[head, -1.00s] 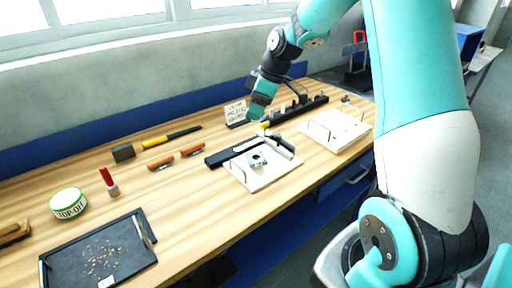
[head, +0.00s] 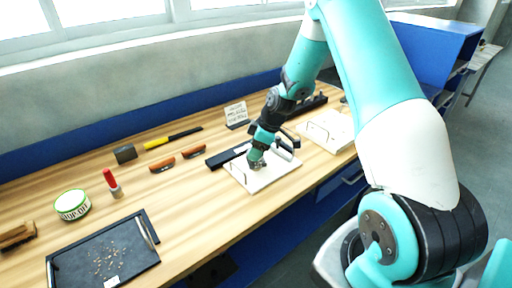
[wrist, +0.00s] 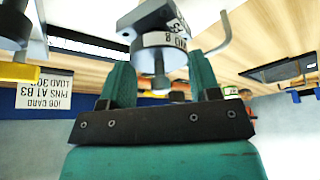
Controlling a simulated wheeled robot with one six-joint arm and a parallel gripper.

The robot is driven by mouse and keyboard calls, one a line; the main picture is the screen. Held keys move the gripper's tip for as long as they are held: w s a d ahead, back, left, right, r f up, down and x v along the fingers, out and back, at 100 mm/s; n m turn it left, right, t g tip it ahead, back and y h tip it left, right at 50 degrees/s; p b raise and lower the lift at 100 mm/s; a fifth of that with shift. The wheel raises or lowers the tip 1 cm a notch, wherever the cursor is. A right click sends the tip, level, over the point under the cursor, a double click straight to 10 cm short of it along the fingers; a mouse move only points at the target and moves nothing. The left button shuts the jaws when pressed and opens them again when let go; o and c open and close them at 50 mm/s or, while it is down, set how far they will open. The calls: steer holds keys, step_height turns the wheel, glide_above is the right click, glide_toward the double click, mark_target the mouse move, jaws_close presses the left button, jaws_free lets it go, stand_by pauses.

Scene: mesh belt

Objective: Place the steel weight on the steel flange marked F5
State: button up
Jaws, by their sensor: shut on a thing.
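My gripper (wrist: 160,82) is low over a white board (head: 268,178) on the bench in the head view. In the wrist view its two teal fingers are shut on the steel weight (wrist: 158,60), a grey round piece with a narrow stem. Just beyond the weight is a grey steel flange (wrist: 148,16) with a bolt-like round part. A white label lies between them, and I cannot read F5 on it. I cannot tell whether the weight touches the flange. In the head view my gripper mostly hides both.
Wire handles stand on the white board, with a black bar (head: 228,155) beside it. A second white board (head: 330,128) is to the right. A job card (head: 236,112) stands behind. A dark tray (head: 105,255), a round tin (head: 72,204) and a red-topped marker (head: 111,183) are to the left.

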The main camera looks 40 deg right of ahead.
steer(key=shift+f, duration=0.1)
steer(key=shift+f+b, duration=0.55)
steer(key=o, duration=1.1)
